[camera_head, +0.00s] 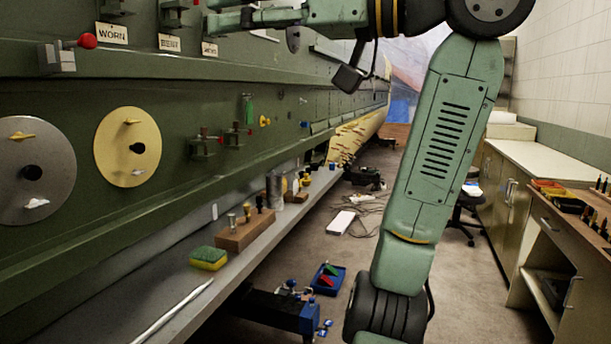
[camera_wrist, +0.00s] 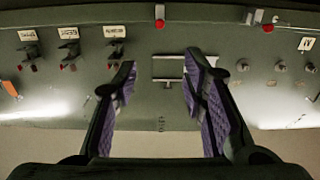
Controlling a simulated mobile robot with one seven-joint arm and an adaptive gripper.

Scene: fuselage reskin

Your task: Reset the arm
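My arm (camera_head: 440,140) rises on the right of the head view and bends at the top toward the green panel wall on the left. My gripper (camera_head: 222,14) is at the top edge of the head view, partly cut off, pointing left toward the panel. In the wrist view my gripper (camera_wrist: 160,72) has its two purple-padded fingers spread wide apart with nothing between them. Beyond the fingertips, a rectangular outlined fitting (camera_wrist: 169,68) shows on the green panel. I cannot tell how far it is from the fingertips.
The panel wall (camera_head: 60,165) carries toggle clamps, labels and two discs. A ledge (camera_head: 170,285) below holds a yellow-green sponge (camera_head: 208,258) and a wooden block with tools (camera_head: 245,230). A blue tray (camera_head: 328,279) is lower down. Cabinets (camera_head: 500,195) line the right; floor lies between.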

